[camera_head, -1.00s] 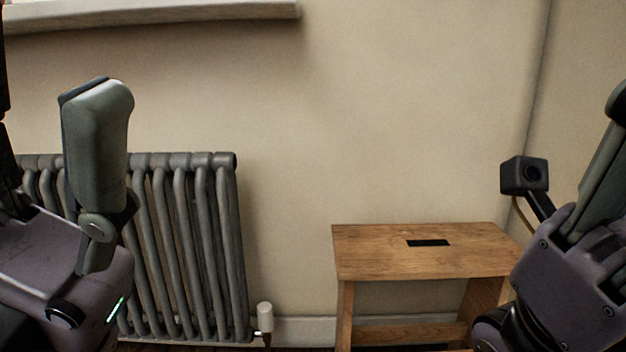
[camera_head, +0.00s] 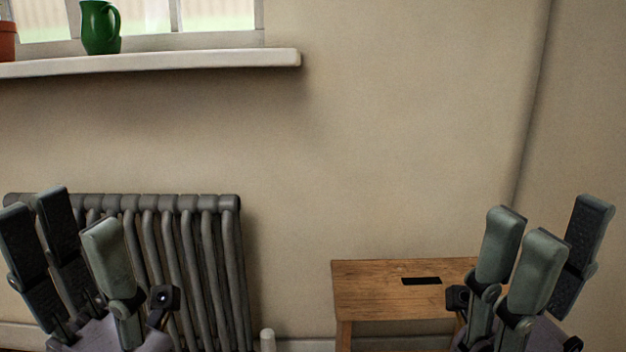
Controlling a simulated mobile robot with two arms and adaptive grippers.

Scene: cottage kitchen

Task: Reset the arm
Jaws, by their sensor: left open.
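My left gripper (camera_head: 68,232) stands at the lower left with its dark-padded, grey-green fingers pointing up and spread apart. It is open and empty, in front of the radiator in the picture. My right gripper (camera_head: 548,238) stands at the lower right, fingers also pointing up and apart, with nothing between them. It covers the right part of the wooden stool in the picture. The lower parts of both arms are out of the frame.
A grey ribbed radiator (camera_head: 203,245) stands against the wall at left. A wooden stool (camera_head: 375,290) with a slot in its top stands right of centre. A green jug (camera_head: 100,27) and part of an orange pot (camera_head: 7,42) sit on the windowsill (camera_head: 200,63).

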